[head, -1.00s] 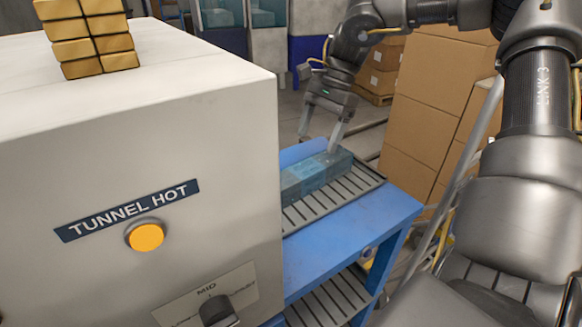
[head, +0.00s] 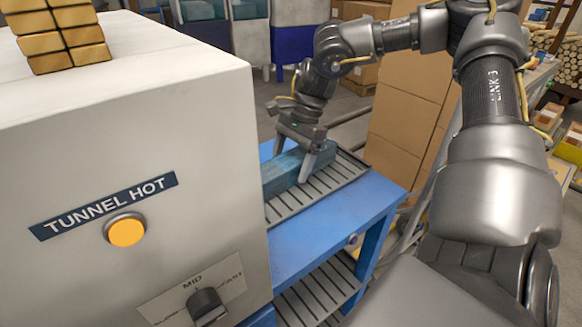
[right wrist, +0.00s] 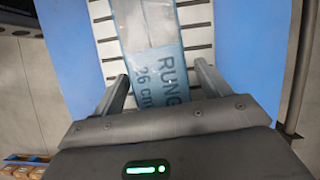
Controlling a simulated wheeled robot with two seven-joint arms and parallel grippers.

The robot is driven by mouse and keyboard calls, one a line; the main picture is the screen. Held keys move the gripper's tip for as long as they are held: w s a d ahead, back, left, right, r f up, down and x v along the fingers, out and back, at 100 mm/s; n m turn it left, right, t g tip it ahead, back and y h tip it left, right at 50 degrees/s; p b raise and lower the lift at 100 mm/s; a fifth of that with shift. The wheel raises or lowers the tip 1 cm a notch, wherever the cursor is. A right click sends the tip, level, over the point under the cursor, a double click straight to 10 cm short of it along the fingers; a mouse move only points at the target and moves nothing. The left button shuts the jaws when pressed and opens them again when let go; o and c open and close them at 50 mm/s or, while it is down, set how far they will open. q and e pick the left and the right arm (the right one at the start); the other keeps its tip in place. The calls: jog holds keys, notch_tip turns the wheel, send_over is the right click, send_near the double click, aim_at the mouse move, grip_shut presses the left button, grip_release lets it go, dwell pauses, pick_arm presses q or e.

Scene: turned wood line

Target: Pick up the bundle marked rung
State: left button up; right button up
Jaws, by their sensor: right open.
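The bundle marked rung (head: 280,174) is a long blue wrapped block lying on the slatted conveyor (head: 328,186) just outside the tunnel. In the right wrist view the bundle (right wrist: 150,38) reads "RUNG 26 cm" and runs between the fingers. My right gripper (head: 290,166) is open, low over the bundle's outer part, with one finger on each side. In the right wrist view a gap shows between each finger and the bundle. The bundle's near end is hidden under the gripper body there. My left gripper is not in view.
The white tunnel housing (head: 110,130), labelled "TUNNEL HOT", stands close at the left of the bundle, with wrapped gold blocks (head: 60,35) on top. The blue table (head: 320,225) carries the conveyor. Tall cardboard boxes (head: 405,110) stand behind at the right.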

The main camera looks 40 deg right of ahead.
jog(key=shift+a+f, duration=0.15)
jog(key=shift+f, duration=0.4)
jog(key=shift+a+f, duration=0.15)
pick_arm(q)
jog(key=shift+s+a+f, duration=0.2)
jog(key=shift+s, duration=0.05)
pick_arm(e)
jog(key=shift+c, duration=0.5)
jog(key=c, duration=1.3)
